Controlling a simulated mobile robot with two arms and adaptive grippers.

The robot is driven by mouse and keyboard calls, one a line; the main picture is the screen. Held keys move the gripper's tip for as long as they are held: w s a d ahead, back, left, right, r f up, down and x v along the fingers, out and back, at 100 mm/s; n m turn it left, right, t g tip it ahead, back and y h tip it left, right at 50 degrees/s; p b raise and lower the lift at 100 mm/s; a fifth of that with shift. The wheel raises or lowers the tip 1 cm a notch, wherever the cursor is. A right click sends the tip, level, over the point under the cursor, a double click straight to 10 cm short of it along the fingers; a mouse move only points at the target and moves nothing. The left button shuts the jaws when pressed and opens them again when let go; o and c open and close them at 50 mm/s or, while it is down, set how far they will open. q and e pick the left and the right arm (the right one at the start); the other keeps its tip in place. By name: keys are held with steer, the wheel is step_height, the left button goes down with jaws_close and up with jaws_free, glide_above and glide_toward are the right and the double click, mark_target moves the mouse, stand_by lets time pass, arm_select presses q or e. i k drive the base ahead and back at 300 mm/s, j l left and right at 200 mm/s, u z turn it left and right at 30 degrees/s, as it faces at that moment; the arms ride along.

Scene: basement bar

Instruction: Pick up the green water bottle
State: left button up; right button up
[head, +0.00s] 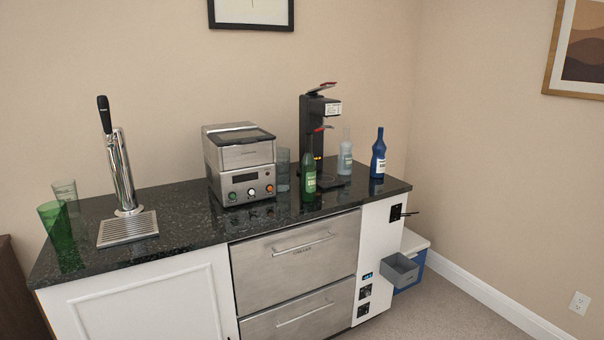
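The green bottle (309,174) stands upright on the dark speckled countertop (185,222), near its front edge. It has a pale label and stands between the steel countertop machine and the black dispenser, slightly in front of both. Neither of my grippers shows in the head view, so I see nothing touching the bottle.
A steel machine (239,165) stands left of the bottle, a black dispenser (314,135) behind it. A clear bottle (345,157) and a blue bottle (378,156) stand right. A beer tap (122,170) and green cup (56,222) are left. A grey bin (399,270) hangs low right.

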mark_target(308, 164)
steer(key=i+j+u, duration=0.1)
steer(key=i+j, duration=0.65)
